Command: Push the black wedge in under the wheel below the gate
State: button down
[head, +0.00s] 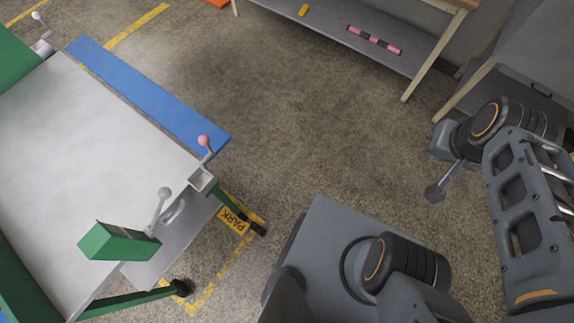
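A cart or table with a grey top (85,150), green frame parts and a blue side panel (150,98) stands at the left. A black wheel (181,288) is at the foot of its near green leg, and another black foot or wheel (259,229) is at the leg to its right. I cannot tell which part is the gate. I cannot make out the black wedge in this view. My gripper (436,194) is at the right, small and dark, hanging from my arm over bare floor, well apart from the cart. Its fingers are not clear.
Levers with a pink knob (204,141) and a grey knob (165,193) stick up at the cart's edge. A yellow PARK marking (234,219) lies on the floor beside it. The middle floor is clear.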

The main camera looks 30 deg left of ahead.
aim_at(258, 228)
jog(key=z, duration=0.65)
jog(key=k, duration=1.25)
jog(key=u, duration=1.8)
